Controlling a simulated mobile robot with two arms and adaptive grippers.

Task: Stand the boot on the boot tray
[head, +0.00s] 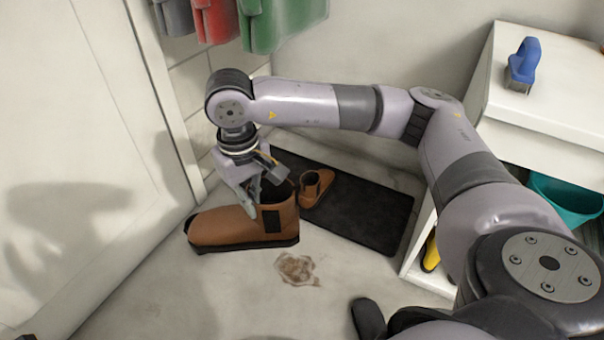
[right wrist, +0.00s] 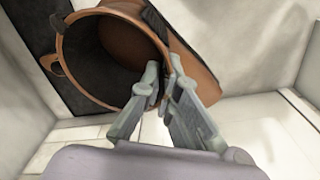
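A large brown boot (head: 225,226) with a dark sole is left of and in front of the black boot tray (head: 374,216), toe to the left, sole downward. I cannot tell whether its sole touches the floor. My right gripper (head: 254,203) is at the top of its shaft. In the right wrist view, the gripper (right wrist: 163,88) has one finger inside the opening and one outside, closed on the boot's rim (right wrist: 62,52). A smaller brown boot (head: 314,190) stands on the tray's left part. My left gripper is not in view.
A muddy stain (head: 297,268) marks the floor in front of the tray. A white door (head: 80,150) is at the left. A white cabinet (head: 520,125) at the right bears a blue brush (head: 523,62). The tray's right part is clear.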

